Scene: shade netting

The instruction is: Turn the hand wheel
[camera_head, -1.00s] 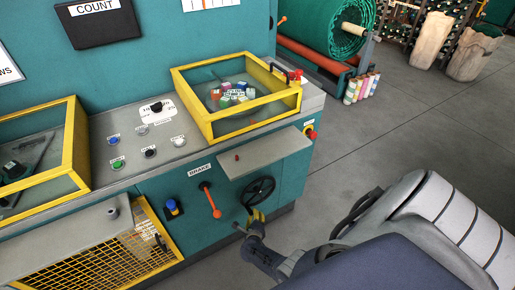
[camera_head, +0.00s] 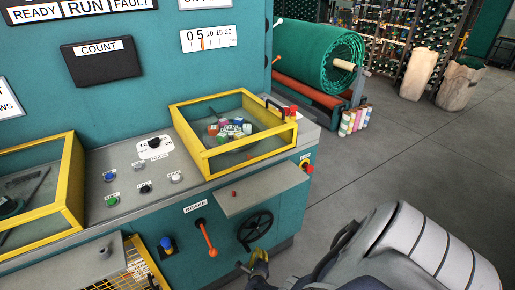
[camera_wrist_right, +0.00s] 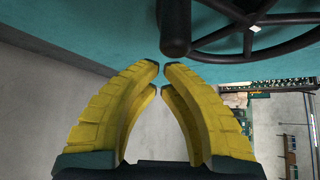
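The black spoked hand wheel (camera_head: 254,230) is on the teal front of the machine, right of the orange-tipped brake lever (camera_head: 206,238). In the right wrist view part of its rim and spokes (camera_wrist_right: 250,40) shows at the top right, with a dark round handle (camera_wrist_right: 174,28) just beyond my fingertips. My right gripper (camera_head: 259,257) has yellow fingers and is just below the wheel. In the right wrist view its fingertips (camera_wrist_right: 161,68) come together with only a thin gap, and nothing is held between them. Contact with the wheel cannot be told. My left gripper is out of view.
A grey shelf (camera_head: 250,192) juts out above the wheel. A blue knob (camera_head: 167,244) is left of the brake lever, and a red button (camera_head: 307,168) is near the machine's right corner. Open grey floor (camera_head: 400,150) lies to the right.

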